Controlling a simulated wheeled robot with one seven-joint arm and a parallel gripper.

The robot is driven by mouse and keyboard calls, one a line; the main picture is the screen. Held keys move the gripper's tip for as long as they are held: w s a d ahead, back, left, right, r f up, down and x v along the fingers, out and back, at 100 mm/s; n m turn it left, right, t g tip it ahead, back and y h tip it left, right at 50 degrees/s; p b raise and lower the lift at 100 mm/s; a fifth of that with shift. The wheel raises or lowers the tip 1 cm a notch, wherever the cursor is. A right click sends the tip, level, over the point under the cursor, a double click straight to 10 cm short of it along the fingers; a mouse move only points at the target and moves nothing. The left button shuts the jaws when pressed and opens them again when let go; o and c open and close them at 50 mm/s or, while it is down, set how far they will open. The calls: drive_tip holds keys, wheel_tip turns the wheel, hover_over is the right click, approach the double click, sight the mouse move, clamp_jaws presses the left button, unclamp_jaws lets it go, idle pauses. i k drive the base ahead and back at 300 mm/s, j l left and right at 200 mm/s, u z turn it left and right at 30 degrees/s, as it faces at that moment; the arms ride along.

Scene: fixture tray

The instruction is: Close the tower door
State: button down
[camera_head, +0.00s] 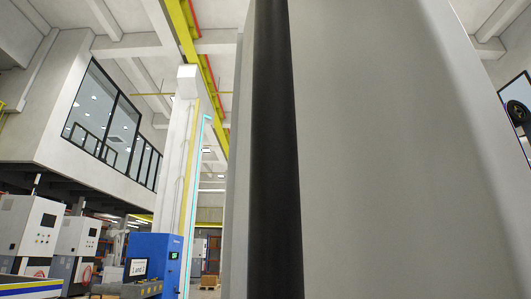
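A large light grey panel (395,150) fills the right half of the head view, very close to the camera. A dark vertical bar (275,150) runs from top to bottom along its left side. I cannot tell for sure whether this panel is the tower door, nor whether it stands open or shut. A narrow strip of another grey surface (238,180) shows just left of the bar. My gripper is not in view.
On the left stand a tall white column (180,150), a blue cabinet (155,255) with a screen (138,269), and white machines (28,230). A yellow beam (188,40) runs overhead. A wall mezzanine has windows (105,115). The panel hides most of the right side.

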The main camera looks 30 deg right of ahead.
sight(379, 155)
drive_tip(key=j+u, duration=0.3)
drive_tip(key=j, duration=0.35)
drive_tip(key=j+u, duration=0.35)
drive_tip(key=j, duration=0.3)
drive_tip(key=i, duration=0.05)
